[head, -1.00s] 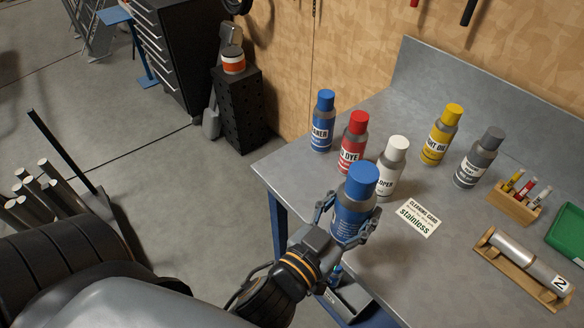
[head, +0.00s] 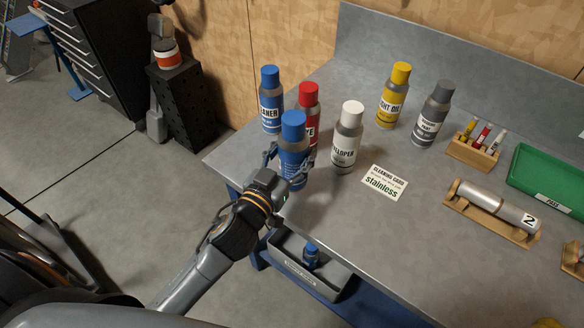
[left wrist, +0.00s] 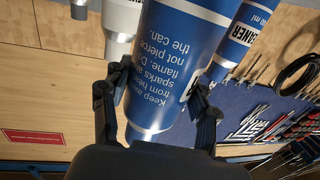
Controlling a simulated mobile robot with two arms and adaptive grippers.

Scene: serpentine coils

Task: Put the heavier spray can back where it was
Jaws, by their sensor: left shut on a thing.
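My left gripper (head: 289,166) is shut on a blue spray can (head: 293,137) with a blue cap, near the bench's left front edge. In the head view it partly covers the red DYE can (head: 308,105). I cannot tell whether its base touches the bench. The held can fills the middle of the left wrist view (left wrist: 180,65), with warning text facing the camera. Another blue can, labelled CLEANER (head: 271,102), stands behind it and also shows in the left wrist view (left wrist: 240,35). My right gripper is out of view.
A white developer can (head: 347,140) stands close right of the held can. A yellow oil can (head: 393,98), a grey can (head: 433,115) and a "stainless" cleaning card (head: 385,183) are farther right. Below the bench edge, a grey bin (head: 325,282) holds a small blue-capped bottle (head: 311,256).

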